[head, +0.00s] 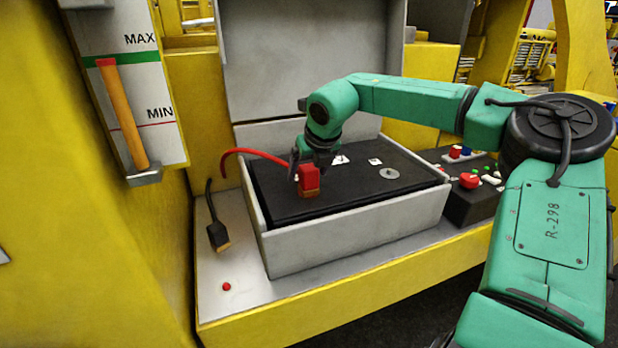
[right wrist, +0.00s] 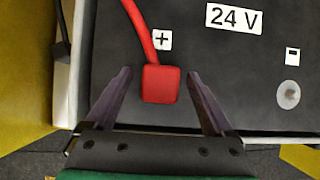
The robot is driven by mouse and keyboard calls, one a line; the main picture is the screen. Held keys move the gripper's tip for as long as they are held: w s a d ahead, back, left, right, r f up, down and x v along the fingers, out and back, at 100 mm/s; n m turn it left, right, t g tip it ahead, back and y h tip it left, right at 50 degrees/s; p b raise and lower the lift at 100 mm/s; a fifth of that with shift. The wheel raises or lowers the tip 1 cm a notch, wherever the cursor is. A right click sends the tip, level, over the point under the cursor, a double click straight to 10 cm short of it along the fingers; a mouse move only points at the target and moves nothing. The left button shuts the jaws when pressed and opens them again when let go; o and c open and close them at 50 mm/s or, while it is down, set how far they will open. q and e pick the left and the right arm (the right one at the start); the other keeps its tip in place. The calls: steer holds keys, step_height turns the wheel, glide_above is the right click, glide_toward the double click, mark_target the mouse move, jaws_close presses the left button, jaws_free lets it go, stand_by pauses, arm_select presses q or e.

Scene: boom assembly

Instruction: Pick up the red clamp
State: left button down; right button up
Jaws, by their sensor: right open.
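The red clamp (head: 309,181) is on the black battery (head: 350,205) inside a grey box, with a red cable (head: 255,154) running from it to the left. In the right wrist view the clamp (right wrist: 161,84) lies between the two fingers of my right gripper (right wrist: 160,88), near the "+" label, with a gap on each side. My right gripper (head: 308,170) is open and pointed down at the clamp in the head view. My left gripper is not in view.
The grey box walls (head: 355,238) surround the battery, and a raised lid (head: 310,60) stands behind. A control box (head: 470,195) with a red button is at the right. The grey ledge at the front left is mostly clear.

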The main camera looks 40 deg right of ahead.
jaws_close()
steer(key=shift+w, duration=0.1)
